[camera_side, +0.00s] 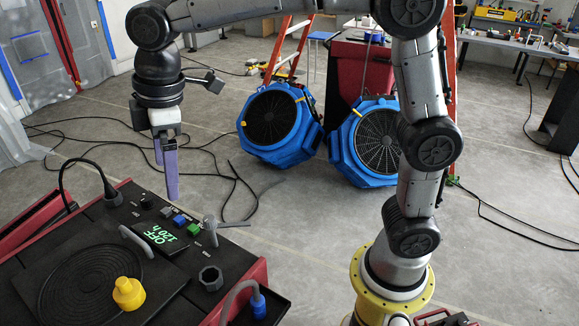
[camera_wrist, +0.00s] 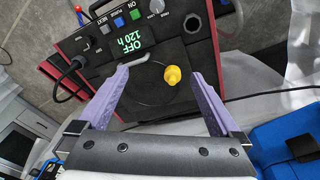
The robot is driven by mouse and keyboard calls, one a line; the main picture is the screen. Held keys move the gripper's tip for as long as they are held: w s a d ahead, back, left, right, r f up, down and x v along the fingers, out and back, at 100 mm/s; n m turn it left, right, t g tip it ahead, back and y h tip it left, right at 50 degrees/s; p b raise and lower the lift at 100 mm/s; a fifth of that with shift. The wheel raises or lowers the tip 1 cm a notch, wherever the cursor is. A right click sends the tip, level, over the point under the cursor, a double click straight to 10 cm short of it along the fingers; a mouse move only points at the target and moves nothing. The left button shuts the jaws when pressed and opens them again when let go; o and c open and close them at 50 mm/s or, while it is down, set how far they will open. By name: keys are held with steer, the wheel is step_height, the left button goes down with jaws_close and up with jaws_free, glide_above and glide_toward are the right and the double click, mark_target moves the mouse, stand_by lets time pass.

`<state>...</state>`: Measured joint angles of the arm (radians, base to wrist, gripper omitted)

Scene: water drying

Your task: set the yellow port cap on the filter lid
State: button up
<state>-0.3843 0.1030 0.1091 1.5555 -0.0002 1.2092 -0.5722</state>
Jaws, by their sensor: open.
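The yellow port cap (camera_side: 128,293) stands upright on the black top of the red-sided machine, and it also shows in the wrist view (camera_wrist: 173,75). It sits at the edge of a round, ridged black area that looks like the filter lid (camera_side: 80,287); I cannot tell whether it rests on the ridges or beside them. My gripper (camera_side: 170,195) hangs fingers down, above the machine's far side and apart from the cap. In the wrist view its purple fingers (camera_wrist: 158,73) are wide apart with nothing held, and the cap appears between their lines, nearer the right finger.
A grey handle (camera_side: 136,241) stands by the lit display (camera_side: 160,234). Blue and green buttons (camera_side: 194,229), a grey lever (camera_side: 211,230), a hexagonal black fitting (camera_side: 211,278) and a cable plug (camera_side: 111,196) rise from the panel. Blue fans (camera_side: 275,122) stand on the floor behind.

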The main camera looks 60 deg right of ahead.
steer(key=s+d+r+m+t, duration=0.2)
steer(key=s+d+m, duration=0.3)
steer(key=s+d, duration=0.5)
steer(key=s+d+f+m+t, duration=0.1)
steer(key=s+d+f+m, duration=0.1)
steer(key=s, duration=0.4)
steer(key=s+d+f+m+t, duration=0.1)
steer(key=s+d+f+m, duration=0.2)
steer(key=s, duration=0.3)
steer(key=shift+d+f+m+h, duration=0.25)
steer(key=shift+f+m+h, duration=0.05)
steer(key=shift+f+m, duration=0.25)
